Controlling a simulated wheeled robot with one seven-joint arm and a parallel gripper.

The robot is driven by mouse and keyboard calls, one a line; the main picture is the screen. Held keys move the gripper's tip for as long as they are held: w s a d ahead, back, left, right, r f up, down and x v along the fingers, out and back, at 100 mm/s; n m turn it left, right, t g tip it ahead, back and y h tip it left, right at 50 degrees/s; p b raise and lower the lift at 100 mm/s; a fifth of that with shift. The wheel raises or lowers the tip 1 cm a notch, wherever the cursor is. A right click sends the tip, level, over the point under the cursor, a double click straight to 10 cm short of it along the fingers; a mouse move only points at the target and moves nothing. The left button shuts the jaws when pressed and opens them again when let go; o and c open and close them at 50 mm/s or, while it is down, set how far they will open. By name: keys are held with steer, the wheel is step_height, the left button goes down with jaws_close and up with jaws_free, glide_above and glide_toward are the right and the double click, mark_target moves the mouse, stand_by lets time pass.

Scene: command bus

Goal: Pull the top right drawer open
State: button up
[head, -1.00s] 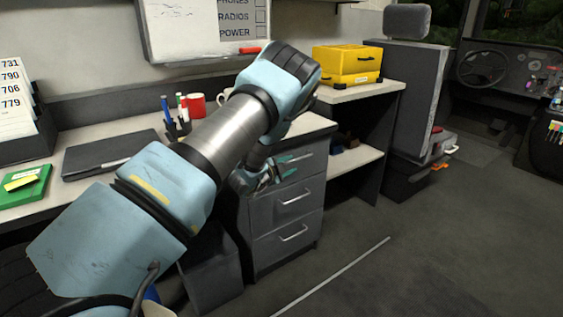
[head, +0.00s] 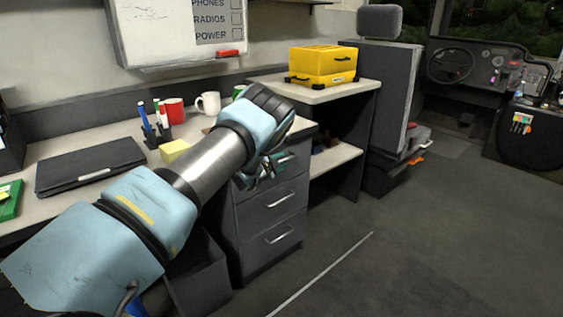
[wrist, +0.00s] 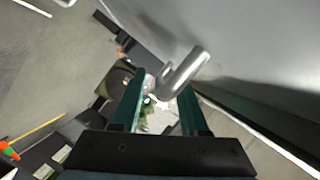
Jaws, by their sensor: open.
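The grey drawer unit (head: 268,212) stands under the right end of the desk, with drawers stacked one above another. The top drawer (head: 298,162) is shut, and my arm and gripper hide part of its front. Its silver bar handle (wrist: 186,70) shows large in the wrist view, slanting across the space at the fingertips. My gripper (head: 266,172) is at the top drawer's front in the head view. Its two green fingers (wrist: 162,88) are apart in the wrist view, with nothing gripped. I cannot tell whether the bar is fully between them or just beyond.
The middle drawer (head: 275,205) and bottom drawer (head: 273,245) are shut below. A yellow case (head: 322,62) stands on the side shelf. Mugs, pens and a closed laptop (head: 90,165) are on the desk. The floor (head: 400,240) right of the drawers is clear.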

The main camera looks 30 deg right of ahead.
steer(key=shift+w+d, duration=0.1)
steer(key=shift+d, duration=0.05)
steer(key=shift+c, duration=0.2)
jaws_close()
stand_by(1.2)
